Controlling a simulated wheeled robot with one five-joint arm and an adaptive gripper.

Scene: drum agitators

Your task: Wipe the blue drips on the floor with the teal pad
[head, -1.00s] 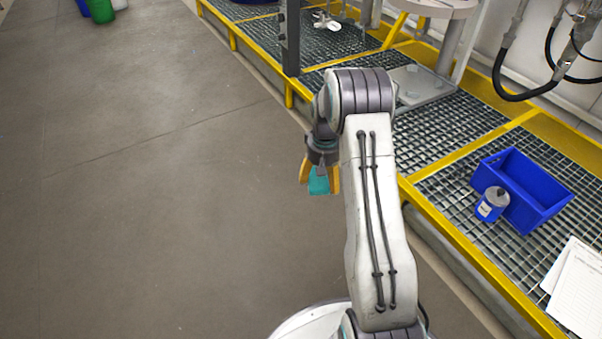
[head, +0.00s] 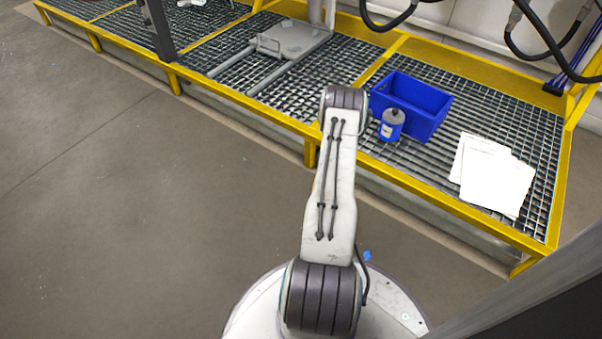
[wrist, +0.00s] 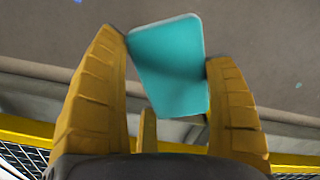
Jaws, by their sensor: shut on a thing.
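In the wrist view, my gripper (wrist: 166,48) is shut on the teal pad (wrist: 168,70), held tilted between its yellow fingers. In the head view the gripper and pad are hidden behind my arm. A small blue spot (head: 367,256) shows on the floor beside my round base, partly hidden by the arm and base. A blue patch (wrist: 78,1) shows at the wrist view's top edge, with a faint bluish speck (wrist: 298,85) at the right. The pad appears apart from the floor.
A yellow-edged grating platform (head: 400,180) runs along the right. On it are a blue bin (head: 425,115), a blue container with a grey top (head: 391,125) and white papers (head: 490,175). A dark post (head: 158,30) stands farther back. Open floor (head: 120,220) lies to the left.

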